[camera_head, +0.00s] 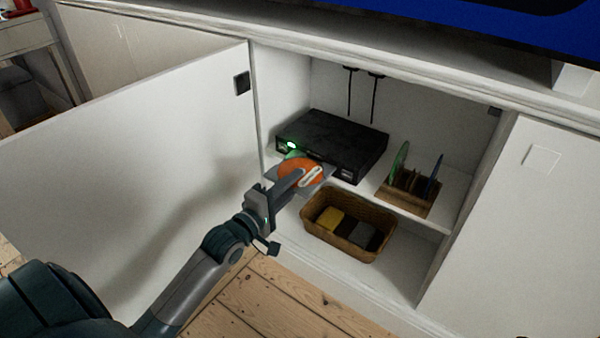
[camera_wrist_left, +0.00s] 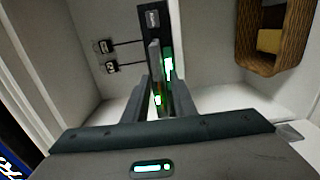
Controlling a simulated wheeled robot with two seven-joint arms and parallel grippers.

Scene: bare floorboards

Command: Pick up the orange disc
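The orange disc (camera_head: 296,166) lies on the grey disc tray (camera_head: 318,185) that sticks out from the front of a black player (camera_head: 335,138) with a green light. A pale mark shows on the disc. My left gripper (camera_head: 298,178) reaches in from the left at the tray, with a finger overlapping the disc in the head view. In the left wrist view, its two fingers (camera_wrist_left: 160,80) stand apart. A thin grey edge, seemingly the tray, stands between or just beyond them. No orange shows there, and I cannot tell whether the fingers touch the disc. My right gripper is not in view.
The player stands on a shelf in a white cabinet with its left door (camera_head: 130,150) open. A wooden rack (camera_head: 408,196) with several discs is to the right. A wicker basket (camera_head: 346,226) with cases sits below the tray, close to my gripper.

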